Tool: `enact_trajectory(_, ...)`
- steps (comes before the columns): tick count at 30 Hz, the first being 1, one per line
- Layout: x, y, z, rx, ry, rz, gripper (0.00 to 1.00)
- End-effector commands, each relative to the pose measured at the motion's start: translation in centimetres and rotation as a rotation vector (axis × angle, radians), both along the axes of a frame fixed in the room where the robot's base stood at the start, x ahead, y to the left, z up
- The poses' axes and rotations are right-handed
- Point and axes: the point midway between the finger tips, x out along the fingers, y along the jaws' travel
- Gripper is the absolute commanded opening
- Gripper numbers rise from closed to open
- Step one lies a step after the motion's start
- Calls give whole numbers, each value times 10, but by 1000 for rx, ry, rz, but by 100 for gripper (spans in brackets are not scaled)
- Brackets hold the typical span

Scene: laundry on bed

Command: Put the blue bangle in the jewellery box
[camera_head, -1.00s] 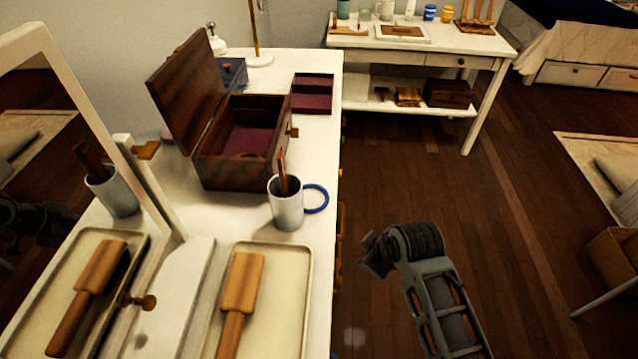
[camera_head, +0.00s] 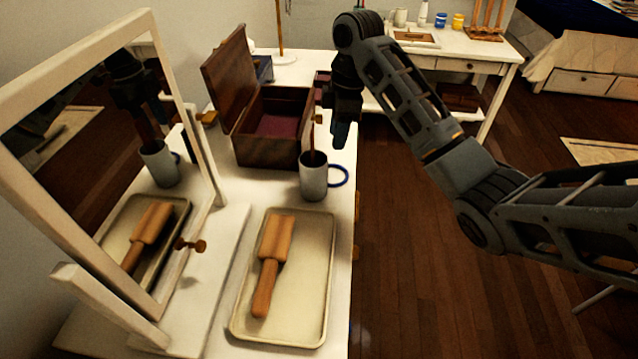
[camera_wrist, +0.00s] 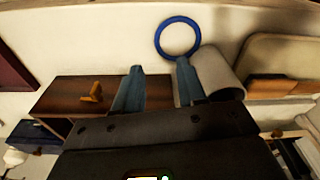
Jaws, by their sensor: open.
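The blue bangle (camera_head: 338,176) lies on the white dressing table (camera_head: 217,267), beside the right side of a grey cup (camera_head: 313,182). In the wrist view the whole blue ring (camera_wrist: 178,36) shows beyond my fingertips, next to the cup (camera_wrist: 219,70). The wooden jewellery box (camera_head: 268,151) stands behind the cup with its lid (camera_head: 230,72) raised and a dark red lining inside. My gripper (camera_head: 343,134) points down above the table near the cup and box. Its blue fingers (camera_wrist: 160,72) are apart with nothing between them.
A cream tray (camera_head: 322,262) holding a wooden brush (camera_head: 272,262) lies in front of the cup. A framed mirror (camera_head: 187,128) stands on the left. A stick stands up in the cup, close to my gripper. A second table (camera_head: 485,58) is at the back.

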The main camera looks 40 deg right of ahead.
Motion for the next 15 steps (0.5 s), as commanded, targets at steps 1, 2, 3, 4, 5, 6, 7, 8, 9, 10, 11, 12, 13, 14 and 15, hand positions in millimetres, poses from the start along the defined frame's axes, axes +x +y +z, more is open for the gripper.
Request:
enact_trajectory(1,0,0,-4,2,4,5,40)
enact_trajectory(2,1,1,-6,3,5,7,40)
enact_trajectory(3,1,2,-10,3,4,8,40)
enact_trajectory(4,1,2,-14,4,3,8,40)
enact_trajectory(5,2,2,-17,3,3,7,40)
enact_trajectory(6,2,3,-21,4,3,7,40)
enact_trajectory(7,2,3,-24,4,3,7,40)
enact_trajectory(8,2,3,-26,3,2,5,40)
enact_trajectory(9,3,3,-28,3,2,5,40)
enact_trajectory(10,3,3,-29,2,3,5,40)
enact_trajectory(11,3,3,-30,2,2,5,40)
enact_trajectory(12,3,2,-32,2,2,4,40)
enact_trajectory(13,3,2,-35,2,1,4,40)
enact_trajectory(14,3,2,-38,3,2,5,40)
enact_trajectory(15,4,3,-43,3,2,5,40)
